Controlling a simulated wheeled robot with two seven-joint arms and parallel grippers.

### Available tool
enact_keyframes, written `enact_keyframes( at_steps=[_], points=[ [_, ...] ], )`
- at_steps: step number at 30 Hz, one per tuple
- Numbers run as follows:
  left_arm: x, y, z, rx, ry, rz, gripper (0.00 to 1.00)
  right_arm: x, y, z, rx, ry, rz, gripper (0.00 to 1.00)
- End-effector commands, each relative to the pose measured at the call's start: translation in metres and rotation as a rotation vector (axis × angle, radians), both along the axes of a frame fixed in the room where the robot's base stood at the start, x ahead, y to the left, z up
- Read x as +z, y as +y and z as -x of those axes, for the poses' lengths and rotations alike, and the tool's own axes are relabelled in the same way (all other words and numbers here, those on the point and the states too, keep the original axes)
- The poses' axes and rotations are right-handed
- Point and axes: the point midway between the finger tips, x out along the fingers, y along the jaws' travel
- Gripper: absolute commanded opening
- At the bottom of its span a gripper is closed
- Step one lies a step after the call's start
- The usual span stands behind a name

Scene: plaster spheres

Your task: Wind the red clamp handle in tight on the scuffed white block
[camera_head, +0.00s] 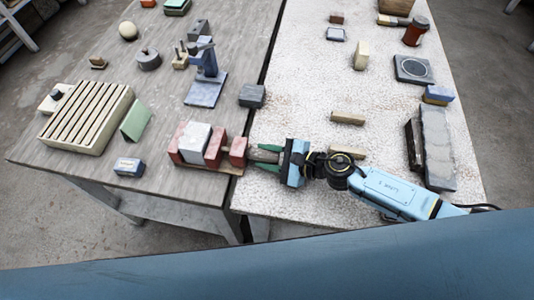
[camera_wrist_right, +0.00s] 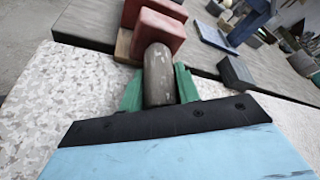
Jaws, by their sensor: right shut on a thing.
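The white block (camera_head: 194,137) sits between the red jaws (camera_head: 214,146) of the clamp on the grey table; whether both jaws touch it is hard to tell. Another red block (camera_head: 238,151) of the clamp stands to the right, and it also shows in the right wrist view (camera_wrist_right: 160,30). A dark round handle bar (camera_wrist_right: 158,75) sticks out from it, grey-brown rather than red. My right gripper (camera_head: 264,154) is shut on this handle, its green fingers (camera_wrist_right: 131,92) on either side of it. The left gripper is not in view.
A blue-and-white small box (camera_head: 129,166) and a slatted cream rack (camera_head: 85,117) are left of the clamp. A blue stand (camera_head: 206,85) and a dark grey block (camera_head: 252,96) are behind it.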

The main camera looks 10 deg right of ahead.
Motion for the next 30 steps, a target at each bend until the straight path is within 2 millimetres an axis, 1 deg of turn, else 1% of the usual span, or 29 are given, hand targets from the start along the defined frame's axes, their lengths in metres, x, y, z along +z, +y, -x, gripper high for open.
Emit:
enact_keyframes(
  at_steps=[9, 18, 24, 30],
  points=[
    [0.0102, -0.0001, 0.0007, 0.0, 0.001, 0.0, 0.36, 0.0013, -0.0007, -0.0003, 0.0, 0.195, -0.061, 0.09],
    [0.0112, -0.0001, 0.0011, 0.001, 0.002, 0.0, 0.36, 0.0001, -0.0007, 0.0, 0.001, 0.397, -0.127, 0.09],
    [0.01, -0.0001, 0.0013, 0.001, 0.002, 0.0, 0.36, -0.0002, -0.0004, 0.0005, 0.001, 0.488, -0.157, 0.09],
    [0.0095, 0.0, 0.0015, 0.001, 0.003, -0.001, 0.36, 0.0, -0.0002, 0.001, 0.002, 0.535, -0.173, 0.09]
  ],
)
